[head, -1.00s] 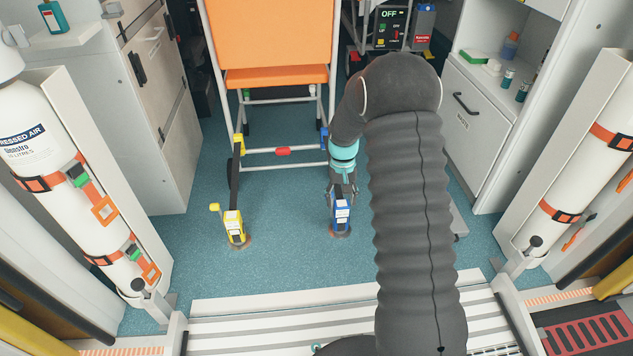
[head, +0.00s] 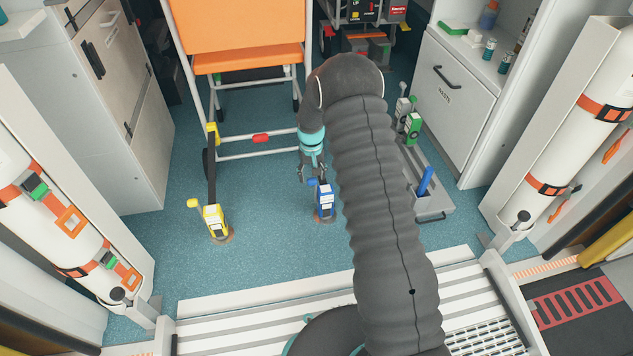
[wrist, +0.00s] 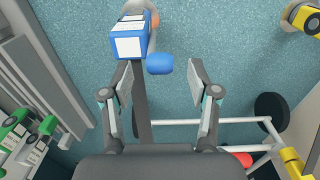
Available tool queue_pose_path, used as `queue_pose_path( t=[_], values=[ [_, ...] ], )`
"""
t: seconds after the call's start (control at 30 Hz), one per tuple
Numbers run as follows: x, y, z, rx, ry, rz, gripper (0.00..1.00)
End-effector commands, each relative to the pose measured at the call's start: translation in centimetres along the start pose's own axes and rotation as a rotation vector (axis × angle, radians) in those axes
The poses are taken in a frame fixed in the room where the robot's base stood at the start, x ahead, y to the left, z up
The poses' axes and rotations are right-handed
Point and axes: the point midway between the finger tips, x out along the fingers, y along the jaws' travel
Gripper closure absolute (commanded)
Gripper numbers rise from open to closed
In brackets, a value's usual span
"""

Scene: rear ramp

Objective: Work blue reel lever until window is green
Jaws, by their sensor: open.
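The blue reel (head: 325,203) stands on the floor in front of the chair, with white labels on its body. It also shows at the top of the wrist view (wrist: 129,42). Its blue lever (wrist: 160,64) sticks out beside the body, and its rounded end lies between my fingertips in the wrist view. My gripper (head: 312,175) is open just above and slightly left of the reel, and its fingers (wrist: 161,78) appear either side of the lever end, not closed on it. I cannot make out the window or its colour.
A yellow reel (head: 216,222) with a yellow lever stands to the left, strapped to the orange chair (head: 240,40). A grey base (head: 433,205) with green, grey and blue handles lies to the right. Cabinets and white cylinders flank the floor. The ramp edge (head: 300,297) is in front.

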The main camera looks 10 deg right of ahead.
Motion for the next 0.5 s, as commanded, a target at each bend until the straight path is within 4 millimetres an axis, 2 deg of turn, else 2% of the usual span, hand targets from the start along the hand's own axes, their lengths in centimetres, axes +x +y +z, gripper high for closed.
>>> queue_pose_path(
  t=[0.03, 0.2, 0.5],
  values=[
    [1.1, 0.1, 0.0, 0.0, -0.002, 0.0, 0.4],
    [3.3, 0.1, 0.0, 0.001, 0.0, 0.0, 0.4],
    [4.6, 0.2, -0.1, 0.002, 0.001, 0.0, 0.4]
  ],
)
